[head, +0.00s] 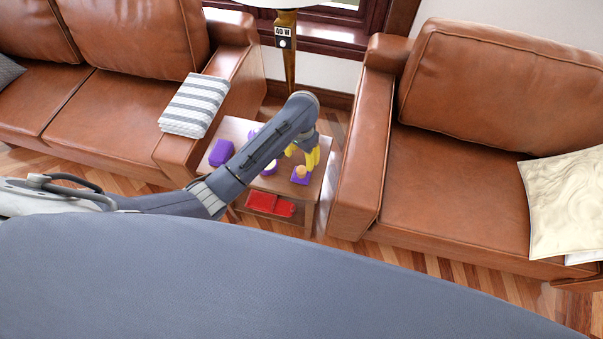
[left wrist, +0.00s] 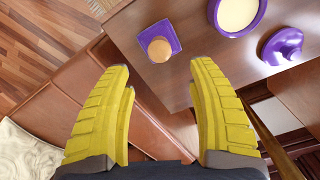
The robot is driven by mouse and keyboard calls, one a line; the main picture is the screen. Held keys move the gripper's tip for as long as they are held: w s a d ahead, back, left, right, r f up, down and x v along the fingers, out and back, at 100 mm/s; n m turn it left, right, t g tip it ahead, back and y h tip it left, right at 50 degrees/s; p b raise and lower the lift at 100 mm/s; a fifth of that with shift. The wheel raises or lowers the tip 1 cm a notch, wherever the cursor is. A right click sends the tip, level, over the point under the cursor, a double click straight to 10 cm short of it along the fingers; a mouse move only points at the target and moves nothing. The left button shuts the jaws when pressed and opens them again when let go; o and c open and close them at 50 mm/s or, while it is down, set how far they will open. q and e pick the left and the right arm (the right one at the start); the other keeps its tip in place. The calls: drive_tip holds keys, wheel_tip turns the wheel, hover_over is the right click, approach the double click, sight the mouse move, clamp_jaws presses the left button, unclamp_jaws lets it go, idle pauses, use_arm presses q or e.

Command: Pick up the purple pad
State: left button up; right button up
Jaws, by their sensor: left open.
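The purple pad (head: 299,181) is a small square near the right front corner of the side table (head: 236,128). A round tan-orange piece (head: 301,170) sits on it. In the left wrist view the pad (left wrist: 174,37) lies at top centre, near the table edge, just beyond the fingertips. My left gripper (head: 308,157) has yellow fingers and hangs over the right side of the table, close to the pad. In the wrist view it (left wrist: 163,68) is open with nothing between its fingers. My left forearm hides part of the table. My right gripper is not in view.
Red items (head: 270,204) lie on the lower shelf. Brown leather armrests flank the table; a lamp post (head: 290,75) rises behind.

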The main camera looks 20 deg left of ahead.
sight(302, 170)
use_arm(q)
drive_tip(key=shift+s+f, duration=0.1)
drive_tip(key=shift+f, duration=4.75)
clamp_jaws()
